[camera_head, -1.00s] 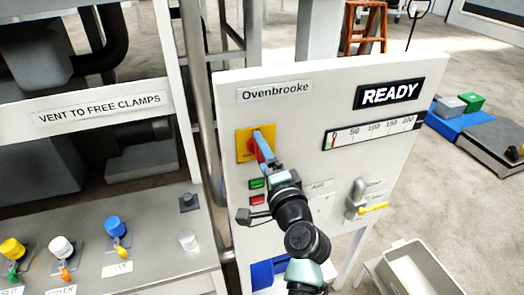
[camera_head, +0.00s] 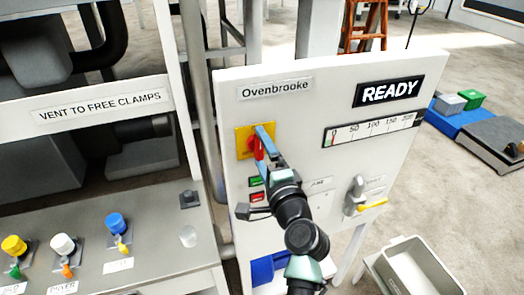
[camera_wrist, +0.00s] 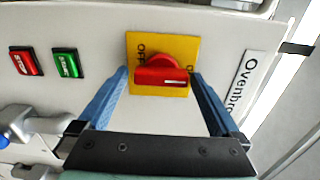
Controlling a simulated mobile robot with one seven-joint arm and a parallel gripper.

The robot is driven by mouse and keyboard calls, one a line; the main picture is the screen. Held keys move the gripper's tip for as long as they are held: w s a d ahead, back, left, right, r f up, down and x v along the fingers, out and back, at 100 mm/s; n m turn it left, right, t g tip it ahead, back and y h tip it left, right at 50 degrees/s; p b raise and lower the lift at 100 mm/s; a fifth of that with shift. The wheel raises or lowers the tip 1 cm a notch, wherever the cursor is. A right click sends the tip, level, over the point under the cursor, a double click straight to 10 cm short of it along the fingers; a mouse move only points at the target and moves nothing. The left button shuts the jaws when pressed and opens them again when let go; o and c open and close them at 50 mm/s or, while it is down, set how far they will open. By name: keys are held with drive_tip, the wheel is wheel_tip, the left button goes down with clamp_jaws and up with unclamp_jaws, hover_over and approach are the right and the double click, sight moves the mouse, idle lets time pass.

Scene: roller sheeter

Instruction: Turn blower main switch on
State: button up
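A red rotary switch (camera_head: 254,147) sits on a yellow plate (camera_head: 241,138) on the white Ovenbrooke panel. In the wrist view, the red knob (camera_wrist: 160,77) lies crosswise on the yellow plate (camera_wrist: 165,40), with its white mark at the right end. OFF reads at the plate's left; partly hidden lettering shows at its right. My gripper (camera_wrist: 160,76) is open, one blue finger on each side of the knob, with gaps visible. In the head view, my gripper (camera_head: 262,140) is at the switch. I read no "blower" label.
Green START (camera_wrist: 66,63) and red STOP (camera_wrist: 26,62) buttons sit close to the switch. The panel also has a READY display (camera_head: 389,92), a gauge (camera_head: 372,130) and a valve with a yellow lever (camera_head: 372,204). A bench with coloured knobs (camera_head: 62,245) stands at left.

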drive_tip(key=b+v, duration=0.3)
drive_tip(key=v, duration=1)
drive_tip(key=shift+b, duration=0.4)
